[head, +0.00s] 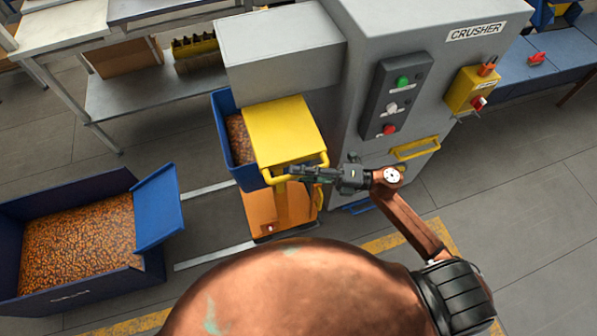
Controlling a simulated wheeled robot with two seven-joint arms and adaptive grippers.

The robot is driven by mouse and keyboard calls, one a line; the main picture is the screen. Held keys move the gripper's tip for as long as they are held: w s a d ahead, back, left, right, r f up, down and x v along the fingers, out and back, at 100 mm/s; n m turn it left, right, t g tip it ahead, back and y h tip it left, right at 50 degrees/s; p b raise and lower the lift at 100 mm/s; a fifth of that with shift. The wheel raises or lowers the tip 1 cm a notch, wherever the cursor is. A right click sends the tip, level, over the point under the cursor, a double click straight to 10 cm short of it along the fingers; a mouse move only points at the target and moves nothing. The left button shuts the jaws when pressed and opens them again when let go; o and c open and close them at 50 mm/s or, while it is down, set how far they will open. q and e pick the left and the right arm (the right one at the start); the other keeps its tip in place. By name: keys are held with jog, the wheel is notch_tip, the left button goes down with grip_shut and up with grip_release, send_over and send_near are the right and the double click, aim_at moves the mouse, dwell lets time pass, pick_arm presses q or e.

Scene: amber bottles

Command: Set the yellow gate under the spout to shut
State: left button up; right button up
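The yellow gate (284,129) is a flat plate under the grey spout box (280,55) and sticks out from beneath it toward me. A yellow bar handle (270,179) runs along its near edge. My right gripper (293,172) reaches in from the right, and its dark fingers overlap the handle in the head view. Whether the fingers are closed around the bar or only beside it is not clear. My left gripper is not in view.
A blue bin (222,106) with amber bottles stands under the spout, partly hidden by the gate. An orange machine (262,215) is just below it. The crusher (470,75) has a button panel (403,80) and yellow handle (416,149). A larger bottle-filled bin (60,297) stands left.

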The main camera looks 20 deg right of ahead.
jog(key=shift+a, duration=0.1)
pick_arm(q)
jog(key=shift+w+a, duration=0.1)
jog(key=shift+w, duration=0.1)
pick_arm(e)
grip_shut()
dwell(0.5)
